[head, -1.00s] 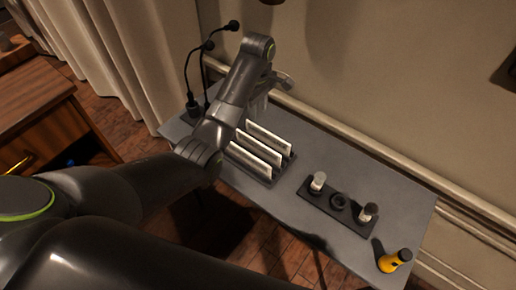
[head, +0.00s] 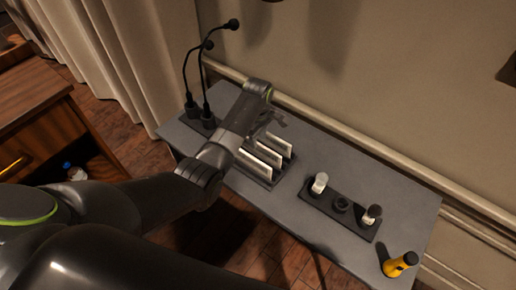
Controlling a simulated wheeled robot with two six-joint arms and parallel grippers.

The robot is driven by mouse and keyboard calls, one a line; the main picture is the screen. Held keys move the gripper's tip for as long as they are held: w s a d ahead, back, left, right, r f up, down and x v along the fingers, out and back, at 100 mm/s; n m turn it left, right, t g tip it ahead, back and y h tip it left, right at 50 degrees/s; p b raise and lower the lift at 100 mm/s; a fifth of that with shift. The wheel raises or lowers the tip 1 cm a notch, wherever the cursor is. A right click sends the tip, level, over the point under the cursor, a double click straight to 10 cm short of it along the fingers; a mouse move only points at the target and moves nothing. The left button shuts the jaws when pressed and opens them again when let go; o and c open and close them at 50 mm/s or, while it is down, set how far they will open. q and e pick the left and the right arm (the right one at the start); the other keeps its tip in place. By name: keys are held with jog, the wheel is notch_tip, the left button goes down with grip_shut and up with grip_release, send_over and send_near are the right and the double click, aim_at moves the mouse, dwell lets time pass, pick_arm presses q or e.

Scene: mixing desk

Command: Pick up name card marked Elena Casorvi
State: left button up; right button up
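Several white name cards (head: 262,157) stand upright in a dark slotted holder (head: 268,183) on the grey desk. I see them nearly edge-on, so no name on them can be read, and I cannot tell which is marked Elena Casorvi. My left gripper (head: 272,124) is over the back of the holder, close to the cards' upper left ends. My own arm hides part of the cards. The fingers are small and partly hidden, so I cannot tell whether they are open or touch a card. My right gripper is not in view.
Two black gooseneck microphones (head: 207,102) stand at the desk's left end. Right of the holder, a dark tray (head: 323,206) carries small cylinders. A yellow and black object (head: 400,264) lies at the desk's right end. The wall is close behind the desk (head: 290,212).

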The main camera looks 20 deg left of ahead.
aim_at(258, 143)
pick_arm(q)
jog(key=shift+s+f, duration=0.1)
jog(key=shift+f, duration=1.7)
jog(key=shift+c, duration=0.3)
grip_shut()
